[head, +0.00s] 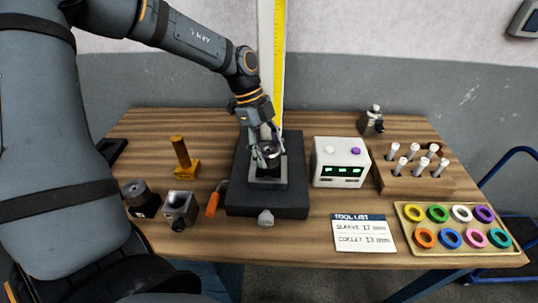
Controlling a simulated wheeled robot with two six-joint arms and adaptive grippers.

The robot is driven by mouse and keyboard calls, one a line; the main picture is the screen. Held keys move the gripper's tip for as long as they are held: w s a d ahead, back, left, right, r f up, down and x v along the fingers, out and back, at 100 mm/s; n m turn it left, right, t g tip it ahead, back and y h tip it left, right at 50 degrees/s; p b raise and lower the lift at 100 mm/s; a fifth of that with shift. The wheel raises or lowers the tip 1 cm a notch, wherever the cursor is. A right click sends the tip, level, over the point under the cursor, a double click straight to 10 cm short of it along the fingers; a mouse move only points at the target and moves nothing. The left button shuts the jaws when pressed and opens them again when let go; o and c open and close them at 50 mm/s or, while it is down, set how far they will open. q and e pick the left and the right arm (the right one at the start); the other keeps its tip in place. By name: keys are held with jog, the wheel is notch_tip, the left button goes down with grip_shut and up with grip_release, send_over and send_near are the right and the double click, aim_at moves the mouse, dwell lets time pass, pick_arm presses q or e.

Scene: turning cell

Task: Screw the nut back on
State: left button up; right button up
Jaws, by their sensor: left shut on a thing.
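My left gripper (267,157) reaches down from above at the middle of the table. Its fingers are shut around a small grey round part (272,149), which looks like the nut. This part is at the top of a grey fixture (268,183) on a black base plate (268,211). The fingers hide part of it, and I cannot tell whether it sits on a thread. My right gripper is not in view.
A white box with green displays (341,164) stands just right of the fixture. An orange-handled tool (213,203) and an orange post (182,157) are on the left. A wooden peg block (415,178) and a tray of coloured rings (458,249) are on the right.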

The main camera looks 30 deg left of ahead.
pick_arm(q)
jog(key=m+p, duration=0.1)
jog(key=p, duration=0.1)
jog(key=m+p, duration=0.1)
jog(key=p, duration=0.1)
jog(key=shift+r+g, duration=0.3)
jog(key=shift+g, duration=0.1)
jog(key=shift+f+m, duration=0.1)
jog(key=shift+m, duration=0.3)
jog(key=shift+f, duration=0.15)
jog(key=o, duration=1.3)
jog(key=shift+a, duration=0.1)
jog(key=shift+o, duration=0.2)
jog(key=shift+f, duration=0.1)
